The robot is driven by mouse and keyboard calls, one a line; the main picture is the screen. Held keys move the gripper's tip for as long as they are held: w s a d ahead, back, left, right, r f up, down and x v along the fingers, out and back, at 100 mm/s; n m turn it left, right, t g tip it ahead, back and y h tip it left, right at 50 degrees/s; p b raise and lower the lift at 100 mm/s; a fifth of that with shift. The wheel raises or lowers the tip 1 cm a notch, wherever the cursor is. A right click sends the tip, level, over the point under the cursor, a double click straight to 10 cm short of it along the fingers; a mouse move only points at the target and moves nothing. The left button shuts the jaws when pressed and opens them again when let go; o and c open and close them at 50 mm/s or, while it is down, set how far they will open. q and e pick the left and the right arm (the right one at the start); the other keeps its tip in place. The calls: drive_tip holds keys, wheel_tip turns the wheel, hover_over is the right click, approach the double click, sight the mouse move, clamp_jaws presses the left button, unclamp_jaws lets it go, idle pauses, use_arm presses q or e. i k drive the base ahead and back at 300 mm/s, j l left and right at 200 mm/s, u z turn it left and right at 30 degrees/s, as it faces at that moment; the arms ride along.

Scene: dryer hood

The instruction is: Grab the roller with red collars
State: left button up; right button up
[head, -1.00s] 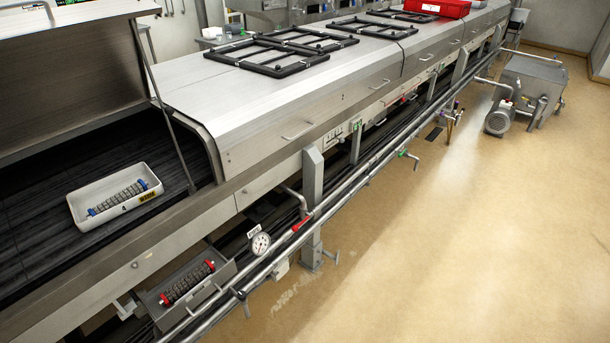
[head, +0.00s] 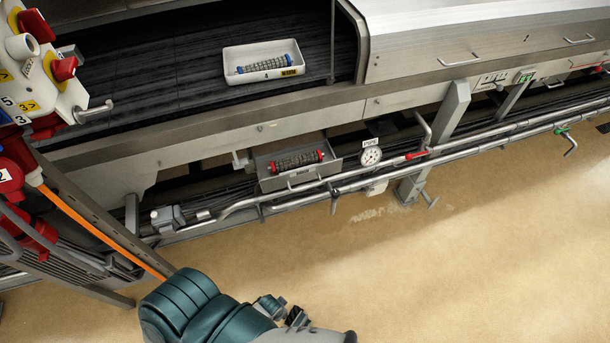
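The roller with red collars (head: 297,160) is a dark ribbed cylinder with a red collar at each end. It lies in a small grey metal tray (head: 330,169) on the side of the machine, below the belt and behind the pipes. A similar roller with blue collars (head: 265,65) lies in a white tray (head: 232,72) on the dark belt above. Nothing is seen touching the rollers.
Metal pipes (head: 480,145) run in front of the grey tray, with a gauge (head: 371,155) to its right. A control panel (head: 40,70) stands at the left. Tan floor (head: 470,260) is clear at right.

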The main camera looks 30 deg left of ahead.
sight(316, 155)
drive_tip(key=i+l, duration=0.15)
drive_tip(key=i, duration=0.2)
drive_tip(key=i+l, duration=0.15)
drive_tip(key=i, duration=0.2)
drive_tip(key=i+l+u, duration=0.1)
drive_tip(key=i+u, duration=0.15)
drive_tip(key=u, duration=0.15)
drive_tip(key=i+l+u, duration=0.2)
drive_tip(key=u, duration=0.2)
drive_tip(key=i+l+u, duration=0.15)
drive_tip(key=u, duration=0.2)
drive_tip(key=l, duration=0.1)
